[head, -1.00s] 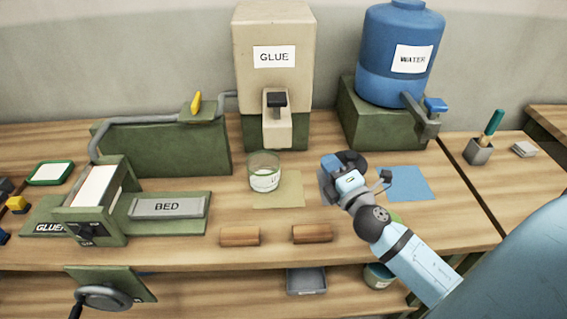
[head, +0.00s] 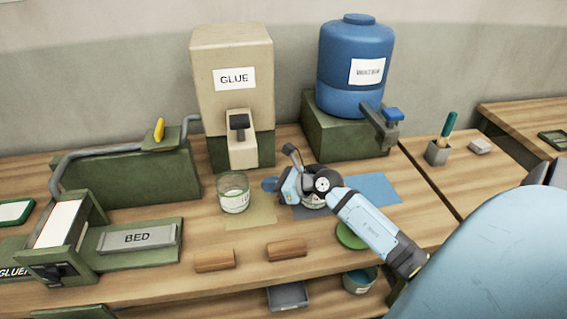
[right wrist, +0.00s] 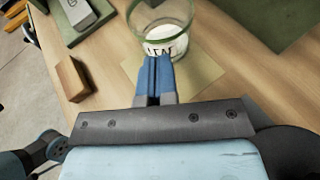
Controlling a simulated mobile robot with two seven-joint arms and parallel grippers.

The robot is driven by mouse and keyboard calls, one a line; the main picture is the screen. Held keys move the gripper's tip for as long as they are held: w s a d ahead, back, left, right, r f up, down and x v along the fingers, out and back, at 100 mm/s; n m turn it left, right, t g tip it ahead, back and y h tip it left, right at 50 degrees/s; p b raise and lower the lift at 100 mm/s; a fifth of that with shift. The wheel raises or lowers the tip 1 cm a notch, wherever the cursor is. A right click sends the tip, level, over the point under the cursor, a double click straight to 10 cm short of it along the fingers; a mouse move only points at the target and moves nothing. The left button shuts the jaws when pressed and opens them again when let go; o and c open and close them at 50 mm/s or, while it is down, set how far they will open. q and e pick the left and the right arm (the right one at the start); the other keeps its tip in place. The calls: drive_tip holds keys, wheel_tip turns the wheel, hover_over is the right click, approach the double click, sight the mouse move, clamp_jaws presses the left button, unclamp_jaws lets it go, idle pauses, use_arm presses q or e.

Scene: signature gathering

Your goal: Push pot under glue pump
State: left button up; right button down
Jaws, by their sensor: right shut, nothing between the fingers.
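The pot is a clear glass jar (head: 234,195) with a green rim, pale contents and a white label. It stands upright at the back left of a tan mat (head: 252,215), in front of the glue pump (head: 241,145) on the beige GLUE box (head: 232,55). My right gripper (head: 271,184) is shut and empty, just right of the pot, its blue fingers pointing at it. In the right wrist view the fingertips (right wrist: 155,72) overlap the lower label of the pot (right wrist: 160,28); I cannot tell whether they touch. My left gripper is not in view.
Two wooden blocks (head: 215,260) lie in front of the mat. A blue water barrel (head: 355,70) with a tap stands at the back right, with a blue mat (head: 377,188) before it. The BED press (head: 138,238) is at left. A green disc (head: 351,236) lies near my right arm.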

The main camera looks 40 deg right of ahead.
drive_tip(key=x, duration=0.5)
drive_tip(key=shift+w+a+p, duration=0.15)
drive_tip(key=shift+w+p, duration=0.15)
drive_tip(key=shift+p, duration=0.05)
drive_tip(key=s, duration=0.1)
drive_tip(key=s+d, duration=0.1)
drive_tip(key=s, duration=0.1)
drive_tip(key=shift+s+d, duration=0.25)
drive_tip(key=shift+d, duration=0.15)
drive_tip(key=shift+w, duration=0.1)
drive_tip(key=shift+r, duration=0.15)
idle(0.6)
